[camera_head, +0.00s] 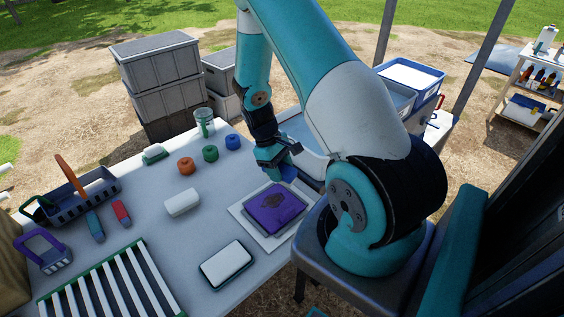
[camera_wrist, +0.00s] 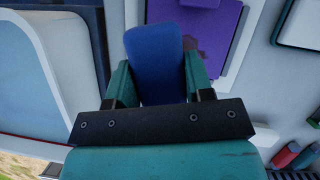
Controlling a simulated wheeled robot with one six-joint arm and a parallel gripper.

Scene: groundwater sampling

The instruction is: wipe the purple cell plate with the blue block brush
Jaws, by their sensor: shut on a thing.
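The purple cell plate (camera_head: 276,209) lies on a white base board (camera_head: 241,219) near the table's right edge, with a dark stain on its top. In the wrist view, the purple plate (camera_wrist: 222,40) is beyond the brush and to its right, with a dark smudge beside the brush. My gripper (camera_head: 279,164) is shut on the blue block brush (camera_wrist: 155,62). In the head view, the blue brush (camera_head: 289,173) shows only partly below my fingers, just behind the plate's far edge. I cannot tell whether it touches anything.
A white block (camera_head: 182,202), a white-topped dark tray (camera_head: 227,263) and a striped rack (camera_head: 110,285) lie left of the plate. Orange (camera_head: 186,166), green (camera_head: 210,153) and blue (camera_head: 233,142) round pieces stand farther back. A blue-rimmed bin (camera_head: 410,77) stands behind my arm.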

